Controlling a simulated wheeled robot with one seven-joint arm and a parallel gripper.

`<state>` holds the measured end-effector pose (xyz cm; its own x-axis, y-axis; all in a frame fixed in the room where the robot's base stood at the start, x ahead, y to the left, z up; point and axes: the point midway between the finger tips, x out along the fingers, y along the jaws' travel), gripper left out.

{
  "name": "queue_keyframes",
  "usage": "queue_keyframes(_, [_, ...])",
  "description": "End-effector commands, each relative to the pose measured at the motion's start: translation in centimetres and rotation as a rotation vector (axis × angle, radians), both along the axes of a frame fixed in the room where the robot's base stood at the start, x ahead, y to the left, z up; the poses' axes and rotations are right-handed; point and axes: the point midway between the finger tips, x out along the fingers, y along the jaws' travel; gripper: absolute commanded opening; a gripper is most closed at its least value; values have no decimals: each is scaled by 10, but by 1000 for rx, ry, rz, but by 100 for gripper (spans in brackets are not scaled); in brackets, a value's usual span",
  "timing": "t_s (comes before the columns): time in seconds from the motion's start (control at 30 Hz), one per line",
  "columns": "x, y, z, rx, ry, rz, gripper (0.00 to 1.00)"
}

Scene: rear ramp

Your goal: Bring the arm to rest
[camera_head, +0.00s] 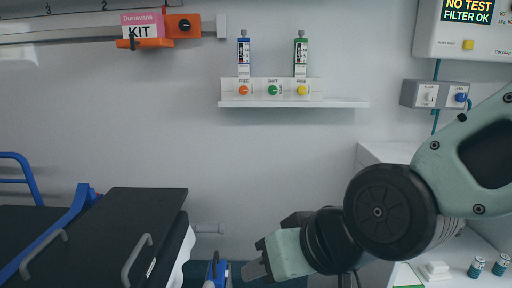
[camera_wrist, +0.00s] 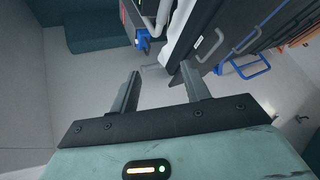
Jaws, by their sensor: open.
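My arm enters the head view from the right, its pale green links and black joints bent down towards the lower middle. My gripper (camera_head: 254,270) is at the lower middle of the head view, beside the black stretcher (camera_head: 140,215) and apart from it. In the wrist view my gripper (camera_wrist: 160,85) shows two grey fingers set apart, with nothing between them but pale floor beyond. The stretcher also shows in the wrist view (camera_wrist: 205,30), past the fingers.
A white shelf (camera_head: 345,103) with two syringe-like devices is on the back wall. An orange bracket holds a pink kit (camera_head: 143,24). A monitor (camera_head: 466,30) hangs upper right. A white counter (camera_head: 385,153) with small vials (camera_head: 477,267) stands behind my arm.

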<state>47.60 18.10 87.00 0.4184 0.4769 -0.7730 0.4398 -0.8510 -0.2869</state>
Motion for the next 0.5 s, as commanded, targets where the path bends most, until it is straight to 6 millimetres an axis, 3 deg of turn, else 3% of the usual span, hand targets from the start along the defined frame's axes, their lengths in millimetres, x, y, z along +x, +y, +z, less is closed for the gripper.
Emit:
queue_keyframes(0.1, [-30,-34,-25,-173,122,111,47])
queue_keyframes(0.3, [-69,-90,-46,-415,289,237,47])
queue_keyframes(0.4, [-85,-118,-50,-524,363,282,47])
queue_keyframes(0.5, [-87,-119,-24,-533,368,289,47])
